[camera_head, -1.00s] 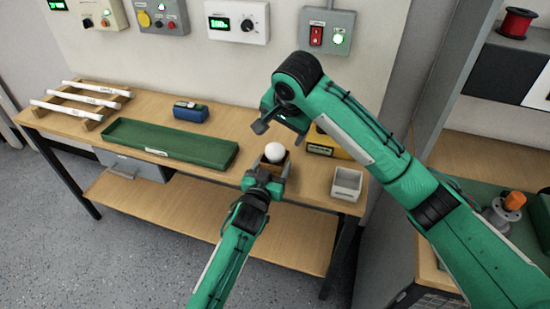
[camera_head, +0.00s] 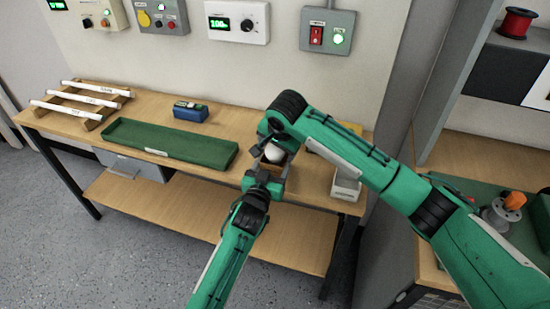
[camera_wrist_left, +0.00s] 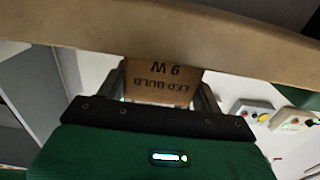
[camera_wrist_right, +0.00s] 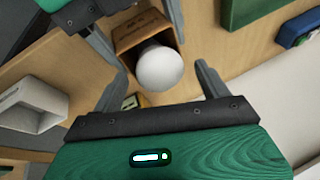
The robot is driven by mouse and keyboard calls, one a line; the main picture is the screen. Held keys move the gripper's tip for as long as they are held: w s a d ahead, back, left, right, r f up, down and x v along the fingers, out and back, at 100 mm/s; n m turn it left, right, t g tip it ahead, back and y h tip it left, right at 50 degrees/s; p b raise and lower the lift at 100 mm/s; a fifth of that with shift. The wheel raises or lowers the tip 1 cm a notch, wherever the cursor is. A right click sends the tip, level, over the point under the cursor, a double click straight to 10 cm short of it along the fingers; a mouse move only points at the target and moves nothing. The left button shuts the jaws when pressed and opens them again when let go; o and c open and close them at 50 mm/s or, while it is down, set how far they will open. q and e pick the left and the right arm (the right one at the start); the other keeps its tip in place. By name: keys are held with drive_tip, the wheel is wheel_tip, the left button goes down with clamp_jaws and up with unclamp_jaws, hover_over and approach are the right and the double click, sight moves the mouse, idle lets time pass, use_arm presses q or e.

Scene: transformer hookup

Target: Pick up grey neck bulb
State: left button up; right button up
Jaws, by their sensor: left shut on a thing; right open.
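A bulb with a round white globe (camera_wrist_right: 160,68) sits in an open-topped cardboard box (camera_wrist_right: 138,30); its neck is hidden inside. The box reads "LED BULB 9 W" in the left wrist view (camera_wrist_left: 160,84). My left gripper (camera_wrist_left: 162,92) is shut on the box and holds it at the workbench's front edge. The globe also shows in the head view (camera_head: 274,153). My right gripper (camera_wrist_right: 160,84) is open over the bulb, one finger on each side of the globe.
A small white open bin (camera_head: 346,186) stands just right of the box. A yellow case (camera_head: 348,130) is partly hidden behind my right arm. A long green tray (camera_head: 170,143) and a blue device (camera_head: 191,111) lie to the left on the workbench.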

drive_tip(key=c, duration=1.3)
drive_tip(key=shift+r, duration=0.1)
drive_tip(key=shift+c, duration=0.2)
wheel_tip(320, 180, up, 10)
use_arm(q)
drive_tip(key=o, duration=1)
drive_tip(key=shift+s, duration=0.1)
